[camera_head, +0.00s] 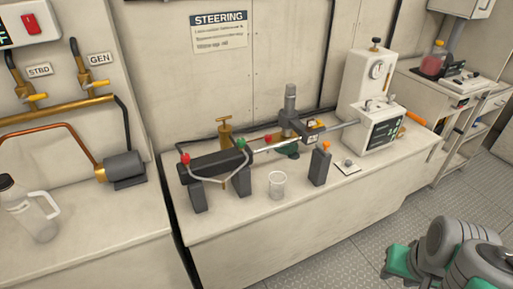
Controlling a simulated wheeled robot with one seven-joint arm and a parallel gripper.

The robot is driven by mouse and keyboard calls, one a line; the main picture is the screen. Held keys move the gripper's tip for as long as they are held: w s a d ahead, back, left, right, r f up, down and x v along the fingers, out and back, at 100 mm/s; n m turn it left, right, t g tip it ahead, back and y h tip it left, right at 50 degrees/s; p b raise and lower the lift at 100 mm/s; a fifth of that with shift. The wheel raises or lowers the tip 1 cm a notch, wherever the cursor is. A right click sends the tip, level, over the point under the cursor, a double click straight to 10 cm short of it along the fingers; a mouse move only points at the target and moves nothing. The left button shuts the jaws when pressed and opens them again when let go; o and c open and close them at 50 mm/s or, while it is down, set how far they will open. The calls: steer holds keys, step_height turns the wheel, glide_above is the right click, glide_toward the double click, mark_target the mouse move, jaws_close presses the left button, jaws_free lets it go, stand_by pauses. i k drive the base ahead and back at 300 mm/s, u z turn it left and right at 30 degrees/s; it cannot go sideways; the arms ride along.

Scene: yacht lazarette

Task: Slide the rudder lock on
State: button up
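The steering gear stands on the pale bench below the STEERING sign. A silver rod (275,145) runs from a dark horizontal block (213,163) at the left to a white instrument unit (380,128) at the right. A bent silver bail (212,180) hangs at the dark block, between a red knob (185,158) and a green knob (241,143). An upright dark block with an orange knob (320,166) stands in front of the rod. I cannot tell which part is the rudder lock. Grey and green parts of my arm show at the lower right; my gripper's fingers do not show.
A clear cup (277,186) stands on the bench near its front edge. A small pale plate (347,165) lies to the right. A bottle (32,210) stands on the left counter.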

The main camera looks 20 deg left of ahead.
mark_target(323, 149)
steer(key=u, duration=0.65)
steer(key=k, duration=0.45)
steer(key=z, duration=0.15)
steer(key=i, duration=0.7)
steer(key=u, duration=0.8)
steer(key=i, duration=0.35)
steer(key=u, duration=0.3)
